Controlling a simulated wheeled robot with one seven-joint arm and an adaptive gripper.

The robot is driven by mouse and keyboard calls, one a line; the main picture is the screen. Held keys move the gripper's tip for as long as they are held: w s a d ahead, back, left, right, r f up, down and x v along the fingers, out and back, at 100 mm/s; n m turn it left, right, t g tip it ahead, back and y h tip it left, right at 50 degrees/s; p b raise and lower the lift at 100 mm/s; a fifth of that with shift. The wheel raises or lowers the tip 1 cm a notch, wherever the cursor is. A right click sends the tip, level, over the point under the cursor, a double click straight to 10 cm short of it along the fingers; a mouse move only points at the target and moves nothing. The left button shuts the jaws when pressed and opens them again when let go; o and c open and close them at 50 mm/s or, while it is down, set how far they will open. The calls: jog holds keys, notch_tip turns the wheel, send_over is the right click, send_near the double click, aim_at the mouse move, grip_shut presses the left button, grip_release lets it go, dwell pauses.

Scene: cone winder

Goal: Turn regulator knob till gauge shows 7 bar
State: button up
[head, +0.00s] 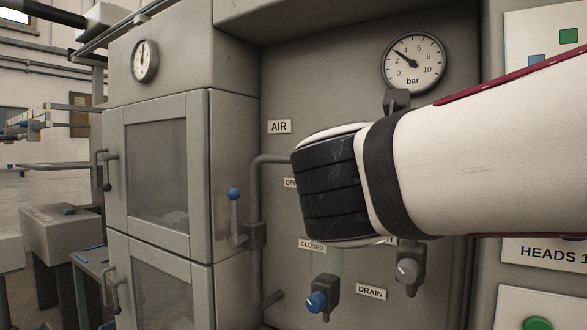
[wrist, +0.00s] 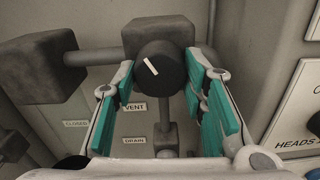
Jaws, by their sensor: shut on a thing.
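The pressure gauge (head: 413,63), marked bar, hangs on the grey panel in the head view. Its needle points up and left, at roughly 3, between 2 and 4. The regulator knob (wrist: 158,80) is round and black with a white mark tilted to the upper left. It sits between the teal pads of my gripper (wrist: 161,72) in the wrist view. My gripper is shut on the knob, one finger at each side. In the head view my arm hides the knob and my fingers.
A blue-tipped lever (head: 234,194) stands left of my wrist. A blue drain knob (head: 317,301) and a grey knob (head: 407,270) stick out below it. A second gauge (head: 145,61) is on the cabinet at left. Dark pipe blocks (wrist: 42,68) lie left of the regulator.

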jog(key=m+b, duration=2.2)
jog(key=m, duration=0.3)
jog(key=shift+r+m, duration=0.15)
jog(key=shift+m, duration=0.25)
jog(key=o, duration=1.2)
jog(key=shift+c, duration=0.2)
jog(key=shift+a, duration=0.1)
jog(key=v, duration=1.2)
